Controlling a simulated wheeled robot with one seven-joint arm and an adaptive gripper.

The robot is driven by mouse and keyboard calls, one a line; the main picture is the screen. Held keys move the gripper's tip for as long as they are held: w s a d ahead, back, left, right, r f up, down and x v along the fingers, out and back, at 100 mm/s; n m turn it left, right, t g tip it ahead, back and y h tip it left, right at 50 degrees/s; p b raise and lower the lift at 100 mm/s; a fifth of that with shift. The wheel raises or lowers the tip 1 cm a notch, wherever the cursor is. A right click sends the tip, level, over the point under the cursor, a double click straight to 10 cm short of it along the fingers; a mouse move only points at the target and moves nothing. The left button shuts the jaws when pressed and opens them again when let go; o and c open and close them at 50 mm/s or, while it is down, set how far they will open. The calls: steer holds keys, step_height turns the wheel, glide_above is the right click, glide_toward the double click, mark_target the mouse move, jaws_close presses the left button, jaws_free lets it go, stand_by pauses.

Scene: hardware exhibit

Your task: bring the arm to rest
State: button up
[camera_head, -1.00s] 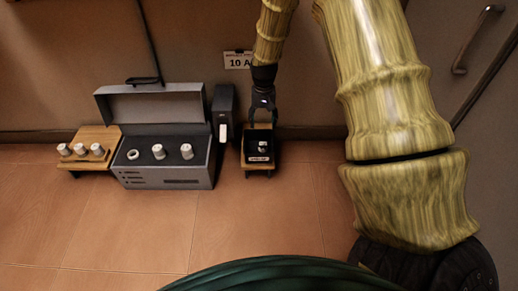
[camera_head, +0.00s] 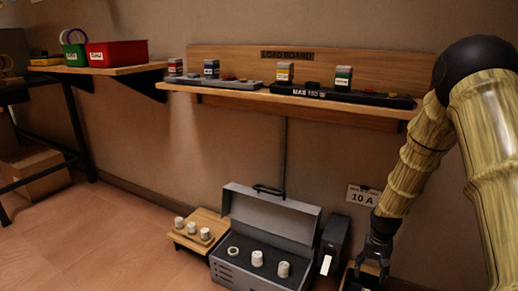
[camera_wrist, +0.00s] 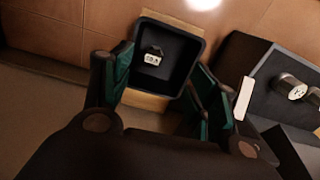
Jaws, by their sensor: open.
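My gripper (camera_head: 372,262) is at the lower right of the head view, low near the wall, above a small black tray (camera_head: 366,280) that is partly cut off by the frame edge. In the wrist view my gripper (camera_wrist: 160,95) has its two green-padded fingers spread apart with nothing between them. Beyond the fingertips, the black tray (camera_wrist: 183,82) holds a small white piece with a dark top (camera_wrist: 153,57), marked with a label. The piece stands apart from the fingers.
An open grey case (camera_head: 235,268) with white cylinders stands left of my gripper, beside a dark upright box (camera_head: 333,240). A wooden stand (camera_head: 190,242) holds more cylinders. A load-board shelf (camera_head: 230,92) runs above. Open floor (camera_head: 110,245) lies at left.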

steer(key=s+a+f+n+p, duration=0.2)
steer(key=s+a+f, duration=0.55)
steer(key=s, duration=0.25)
steer(key=s+a+f+n+p, duration=0.15)
steer(key=s+a, duration=0.25)
steer(key=s, duration=0.5)
steer(key=s+a+f+n+p, duration=0.1)
steer(key=s+a+f+p, duration=0.15)
steer(key=s, duration=0.65)
steer(key=s+a+f+n+p, duration=0.1)
steer(key=s+a, duration=0.3)
steer(key=s, duration=0.5)
step_height(320, 180, up, 39)
steer(key=p, duration=3.8)
steer(key=shift+s+a+f, duration=0.2)
